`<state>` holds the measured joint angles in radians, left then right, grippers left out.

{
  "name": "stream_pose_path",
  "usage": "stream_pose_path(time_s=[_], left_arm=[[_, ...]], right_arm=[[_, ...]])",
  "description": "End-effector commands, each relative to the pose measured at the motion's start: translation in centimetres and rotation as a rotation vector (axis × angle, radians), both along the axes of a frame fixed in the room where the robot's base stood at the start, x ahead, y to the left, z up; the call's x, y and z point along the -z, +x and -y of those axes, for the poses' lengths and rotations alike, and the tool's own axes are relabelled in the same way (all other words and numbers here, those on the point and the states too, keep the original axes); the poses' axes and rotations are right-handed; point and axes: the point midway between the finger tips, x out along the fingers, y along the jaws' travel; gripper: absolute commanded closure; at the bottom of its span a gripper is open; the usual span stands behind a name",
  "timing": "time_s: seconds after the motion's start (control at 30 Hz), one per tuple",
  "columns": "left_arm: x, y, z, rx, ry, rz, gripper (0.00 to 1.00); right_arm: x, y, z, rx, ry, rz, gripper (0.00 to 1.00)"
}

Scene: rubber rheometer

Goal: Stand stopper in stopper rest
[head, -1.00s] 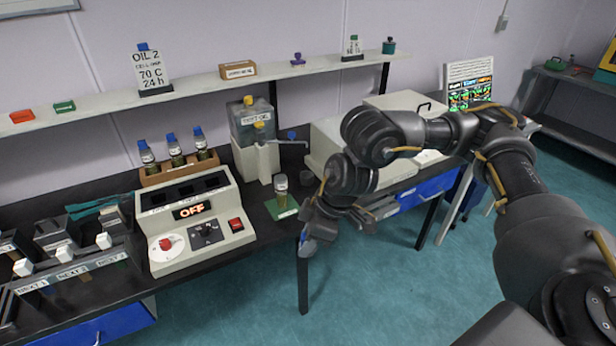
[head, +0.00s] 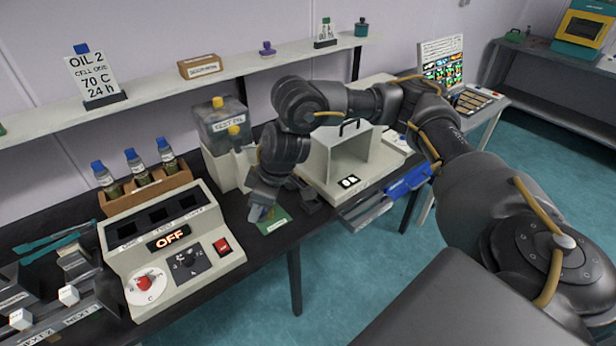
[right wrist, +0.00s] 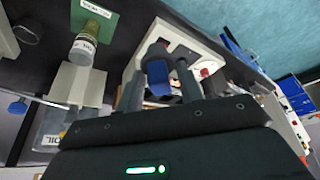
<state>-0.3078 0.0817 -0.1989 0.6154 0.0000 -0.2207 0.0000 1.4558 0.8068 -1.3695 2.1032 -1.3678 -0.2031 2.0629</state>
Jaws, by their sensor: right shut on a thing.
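My right gripper (head: 262,200) is above the bench by the green mat (head: 276,223). In the right wrist view, its two fingers (right wrist: 168,82) are shut on a blue stopper (right wrist: 157,76). A clear vial with a pale label (right wrist: 83,48) stands on the green mat in that view, apart from the fingers; the gripper mostly covers it in the head view. A small dark round piece (right wrist: 27,34) lies on the bench beyond the mat; I cannot tell for sure whether it is the stopper rest. My left gripper is not in view.
The oil tank (head: 222,128) stands behind the gripper. The heater block reading OFF (head: 172,262) is to the left, with a wooden rack (head: 150,188) of blue-capped bottles behind it. A pale box with a handle (head: 338,165) is to the right.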

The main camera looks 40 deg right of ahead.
Motion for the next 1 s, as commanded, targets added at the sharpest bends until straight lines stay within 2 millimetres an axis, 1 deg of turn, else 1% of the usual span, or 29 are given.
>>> stream_pose_path(time_s=[0.03, 0.1, 0.17, 0.2, 0.23, 0.27, 0.3, 0.33, 0.4, 0.47, 0.5, 0.63, 0.7, 0.8, 1.0], left_arm=[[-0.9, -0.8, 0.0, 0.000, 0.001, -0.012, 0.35], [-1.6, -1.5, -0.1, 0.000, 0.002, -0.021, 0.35], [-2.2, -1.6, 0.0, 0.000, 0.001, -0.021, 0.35], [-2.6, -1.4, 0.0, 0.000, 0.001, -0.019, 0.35], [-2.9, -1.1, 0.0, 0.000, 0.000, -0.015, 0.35], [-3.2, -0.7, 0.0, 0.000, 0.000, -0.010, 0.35], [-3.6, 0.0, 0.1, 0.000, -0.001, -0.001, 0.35], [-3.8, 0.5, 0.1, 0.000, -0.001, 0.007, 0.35], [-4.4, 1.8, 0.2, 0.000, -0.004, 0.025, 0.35], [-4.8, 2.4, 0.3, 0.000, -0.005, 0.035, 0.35], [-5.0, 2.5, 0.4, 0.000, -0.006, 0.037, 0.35], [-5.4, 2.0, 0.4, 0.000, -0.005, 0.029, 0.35], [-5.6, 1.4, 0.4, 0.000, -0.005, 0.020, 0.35], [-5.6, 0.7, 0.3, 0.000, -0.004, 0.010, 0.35], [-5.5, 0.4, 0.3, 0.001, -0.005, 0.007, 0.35]], right_arm=[[-0.3, 2.0, 0.5, 0.083, 0.002, -0.007, 0.85], [0.0, 4.8, 1.9, 0.212, 0.003, -0.010, 0.85], [0.6, 7.1, 3.7, 0.332, 0.002, -0.012, 0.85], [1.2, 8.5, 5.2, 0.417, 0.001, -0.012, 0.85], [1.8, 9.4, 6.4, 0.483, 0.000, -0.013, 0.85], [2.5, 10.1, 7.6, 0.547, 0.000, -0.014, 0.85], [3.5, 10.8, 9.3, 0.627, 0.001, -0.015, 0.85], [4.3, 11.2, 10.6, 0.683, 0.001, -0.016, 0.85], [5.9, 11.7, 13.6, 0.806, -0.001, -0.012, 0.85], [7.4, 11.6, 15.8, 0.895, -0.002, -0.011, 0.85], [8.3, 11.5, 17.2, 0.947, -0.001, -0.009, 0.85], [10.9, 10.5, 20.6, 1.079, 0.000, -0.006, 0.85], [11.8, 10.1, 21.9, 1.124, 0.000, -0.004, 0.85], [12.5, 9.6, 22.9, 1.162, 0.002, 0.000, 0.85], [12.8, 9.5, 23.3, 1.179, 0.005, 0.002, 0.85]])
